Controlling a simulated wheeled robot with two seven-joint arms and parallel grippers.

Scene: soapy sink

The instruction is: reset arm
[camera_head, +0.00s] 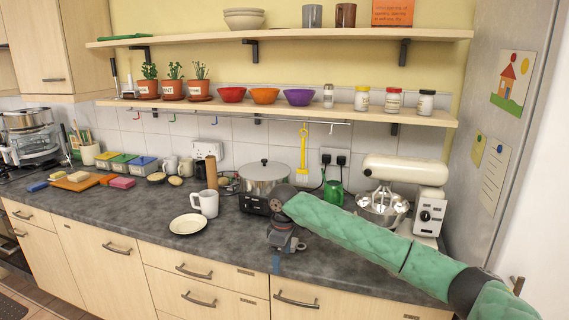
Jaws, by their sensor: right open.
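My right arm comes in from the lower right in a green padded sleeve. Its gripper (285,248) hangs over the front part of the dark countertop (235,245), pointing down near the front edge. The gripper is open, with nothing visible between its fingers. My left gripper is not in view.
A white mug (206,201) and a cream plate (188,224) stand left of the gripper. A steel pot (264,178) stands behind it, and a stand mixer (405,180) stands behind my forearm. Shelves (285,110) hold bowls and jars. The front counter left of the plate is clear.

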